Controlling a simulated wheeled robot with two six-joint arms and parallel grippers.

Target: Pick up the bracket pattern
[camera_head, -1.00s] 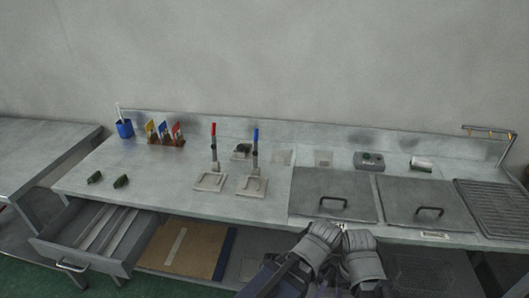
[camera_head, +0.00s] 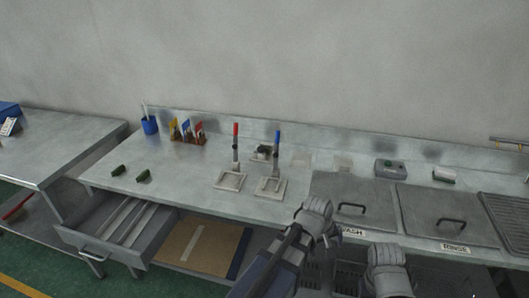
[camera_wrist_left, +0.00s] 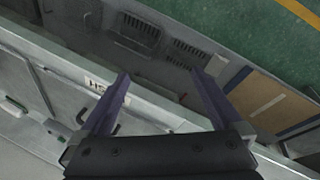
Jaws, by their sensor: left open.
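Two small dark green pieces, (camera_head: 118,169) and (camera_head: 143,176), lie on the left part of the metal bench. Another dark piece (camera_head: 263,150) sits on a pale plate behind the two upright clamps. I cannot tell which of these is the bracket pattern. My left gripper (camera_wrist_left: 162,80) is open and empty in the left wrist view, over the bench's front edge. In the head view its arm ends in front of the lidded basins, well right of the green pieces. My right arm's end shows at the bottom, and its jaws cannot be made out.
A red-handled clamp (camera_head: 235,152) and a blue-handled clamp (camera_head: 276,160) stand mid-bench. An open drawer (camera_head: 97,252) juts out at the lower left. A blue cup (camera_head: 150,125) and colored cards (camera_head: 188,132) stand at the back. The bench around the green pieces is clear.

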